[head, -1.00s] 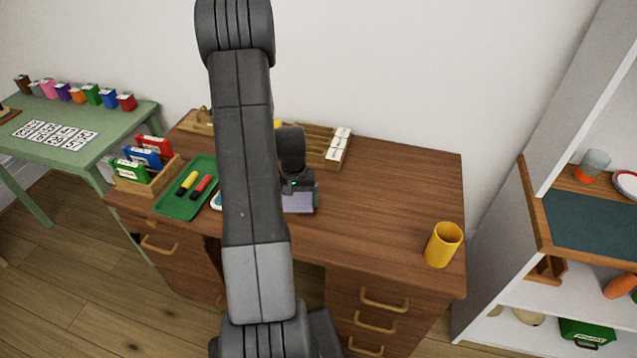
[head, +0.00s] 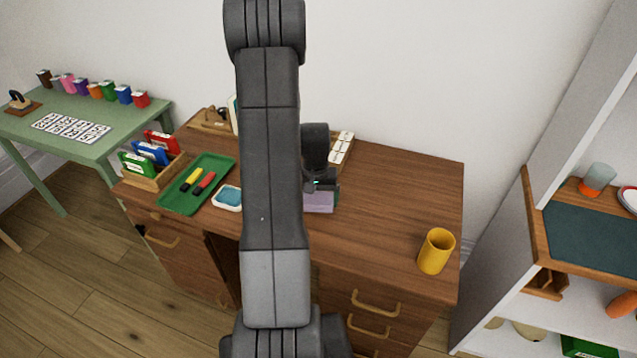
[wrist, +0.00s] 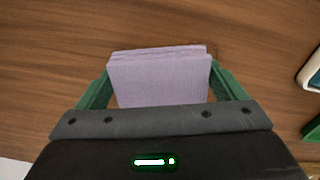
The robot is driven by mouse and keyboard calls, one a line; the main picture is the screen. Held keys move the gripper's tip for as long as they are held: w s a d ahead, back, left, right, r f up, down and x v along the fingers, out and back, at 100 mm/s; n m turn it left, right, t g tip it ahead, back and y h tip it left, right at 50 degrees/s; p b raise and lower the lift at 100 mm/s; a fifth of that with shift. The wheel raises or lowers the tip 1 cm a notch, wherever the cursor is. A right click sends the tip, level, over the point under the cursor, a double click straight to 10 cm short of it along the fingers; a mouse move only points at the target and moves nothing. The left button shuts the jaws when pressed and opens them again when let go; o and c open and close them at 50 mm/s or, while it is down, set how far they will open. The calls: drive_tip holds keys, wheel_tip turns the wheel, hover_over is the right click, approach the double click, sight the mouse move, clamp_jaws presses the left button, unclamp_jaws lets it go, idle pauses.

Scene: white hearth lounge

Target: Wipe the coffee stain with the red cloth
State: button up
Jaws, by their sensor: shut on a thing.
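My gripper (wrist: 160,82) has green fingers and is shut on a folded lavender cloth (wrist: 160,80), which sits between them over the brown wooden desk. The head view shows the same cloth (head: 319,202) low at the desk top, under my gripper (head: 321,188). I cannot tell whether it touches the wood. The held cloth looks lavender, not red, and no red cloth shows. No coffee stain is visible; my arm hides the middle of the desk (head: 390,200), and the cloth covers the wood below it.
Left of my arm are a green tray (head: 176,207) with two markers, a white-rimmed blue dish (head: 228,198) and a file rack (head: 150,180). A yellow cup (head: 436,252) stands near the right front edge. The desk between cloth and cup is clear. A shelf (head: 535,225) stands right.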

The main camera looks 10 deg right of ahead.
drive_tip(key=shift+r+p, duration=1.4)
drive_tip(key=shift+r, duration=1.2)
drive_tip(key=shift+d+f+b, duration=0.1)
drive_tip(key=shift+f+b, duration=0.05)
drive_tip(key=shift+b, duration=0.15)
